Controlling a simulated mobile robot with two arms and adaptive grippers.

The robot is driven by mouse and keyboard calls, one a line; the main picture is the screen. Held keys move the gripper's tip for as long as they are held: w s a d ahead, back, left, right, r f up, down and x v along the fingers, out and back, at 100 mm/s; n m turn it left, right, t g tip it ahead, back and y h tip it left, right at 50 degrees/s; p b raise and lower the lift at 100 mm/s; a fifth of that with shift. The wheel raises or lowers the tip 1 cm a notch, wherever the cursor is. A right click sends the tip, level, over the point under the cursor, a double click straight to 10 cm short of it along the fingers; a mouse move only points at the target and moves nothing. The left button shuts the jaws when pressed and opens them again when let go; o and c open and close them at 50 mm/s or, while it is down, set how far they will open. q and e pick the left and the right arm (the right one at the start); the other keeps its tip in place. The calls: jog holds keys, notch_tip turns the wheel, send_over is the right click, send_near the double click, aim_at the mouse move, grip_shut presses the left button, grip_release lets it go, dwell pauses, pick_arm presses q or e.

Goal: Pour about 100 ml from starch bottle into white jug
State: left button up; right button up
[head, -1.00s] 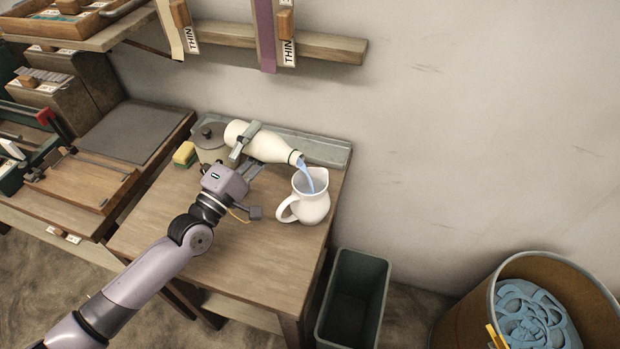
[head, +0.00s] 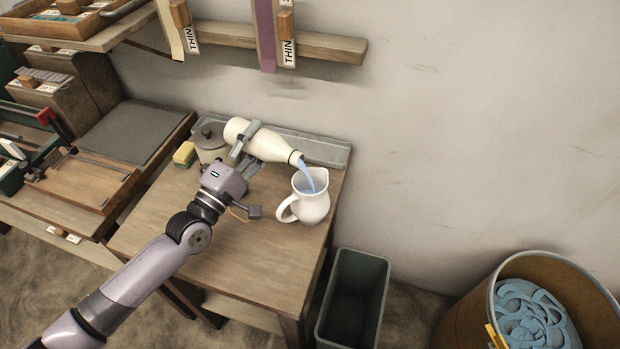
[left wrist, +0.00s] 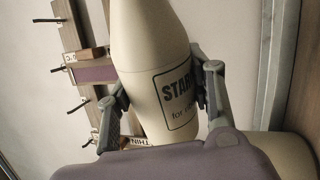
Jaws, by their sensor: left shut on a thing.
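The cream starch bottle (head: 262,143) is tilted with its mouth to the right and slightly down. A blue stream runs from its mouth into the open top of the white jug (head: 312,207). The jug stands upright on the wooden table, handle to the left. My left gripper (head: 246,140) is shut around the bottle's body. In the left wrist view the starch bottle (left wrist: 158,75), with part of its label readable, sits between both fingers of my left gripper (left wrist: 162,95). The liquid level inside the jug is hard to judge. My right gripper is not in view.
A lidded grey pot (head: 209,143) and a yellow-green sponge (head: 184,154) are behind the gripper. The front of the wooden table (head: 235,265) is clear. A dark bin (head: 354,298) stands right of it. A round tub (head: 460,315) holds blue material.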

pick_arm(q)
jog(key=shift+r, duration=0.2)
notch_tip(320, 180, down, 5)
jog(key=n+y, duration=0.1)
jog(key=n, duration=0.3)
jog(key=n+t+y+b, duration=0.1)
jog(key=n, duration=0.2)
jog(key=shift+f+n+y, duration=0.1)
jog(key=shift+n+y, duration=0.2)
jog(key=shift+n, duration=0.1)
dwell(1.2)
